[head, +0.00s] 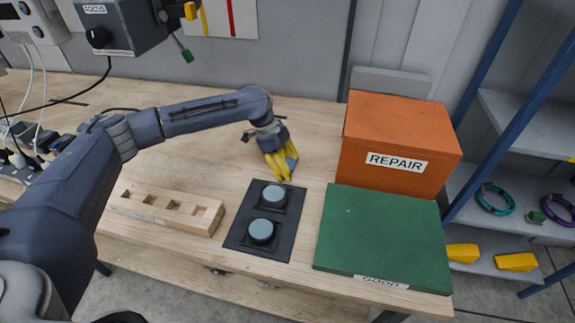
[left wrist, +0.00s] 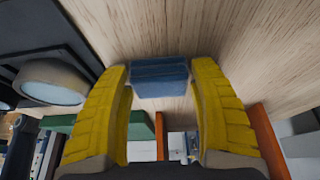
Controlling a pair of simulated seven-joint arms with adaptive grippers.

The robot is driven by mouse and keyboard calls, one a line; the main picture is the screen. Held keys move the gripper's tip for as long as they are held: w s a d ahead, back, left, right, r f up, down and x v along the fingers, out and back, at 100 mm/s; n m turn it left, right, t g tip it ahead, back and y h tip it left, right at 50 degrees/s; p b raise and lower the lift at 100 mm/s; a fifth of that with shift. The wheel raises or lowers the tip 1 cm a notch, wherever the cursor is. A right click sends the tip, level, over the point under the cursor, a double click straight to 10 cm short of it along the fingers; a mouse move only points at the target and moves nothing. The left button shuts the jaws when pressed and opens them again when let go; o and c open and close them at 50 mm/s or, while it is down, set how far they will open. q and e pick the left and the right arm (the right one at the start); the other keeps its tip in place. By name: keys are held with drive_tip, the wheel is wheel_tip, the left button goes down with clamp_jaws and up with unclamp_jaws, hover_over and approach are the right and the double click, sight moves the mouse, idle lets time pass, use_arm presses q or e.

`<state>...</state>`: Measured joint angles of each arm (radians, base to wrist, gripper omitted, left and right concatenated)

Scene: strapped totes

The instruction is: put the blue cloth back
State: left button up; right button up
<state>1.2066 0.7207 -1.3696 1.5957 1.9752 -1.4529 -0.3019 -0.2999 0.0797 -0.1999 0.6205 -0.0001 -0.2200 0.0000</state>
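The blue cloth (head: 291,161) is a small folded bundle at my left gripper's fingertips, over the wooden bench behind the black pad. It also shows in the left wrist view (left wrist: 160,76), spanning the gap between the two yellow fingers. My left gripper (head: 279,172) points down and appears shut on the cloth, with a fingertip at each side of it. In the head view the near finger hides part of the cloth. I cannot tell whether the cloth touches the bench. My right gripper is in neither view.
The black pad (head: 237,239) holds two grey-blue round discs. A wooden block with square holes (head: 167,207) lies to its left. A green box (head: 379,232) and an orange REPAIR box (head: 398,138) stand on the right. Bare bench (head: 318,130) lies between cloth and orange box.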

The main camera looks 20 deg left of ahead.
use_arm(q)
drive_tip(key=shift+o, duration=1)
drive_tip(key=shift+r, duration=0.1)
drive_tip(key=v, duration=1.2)
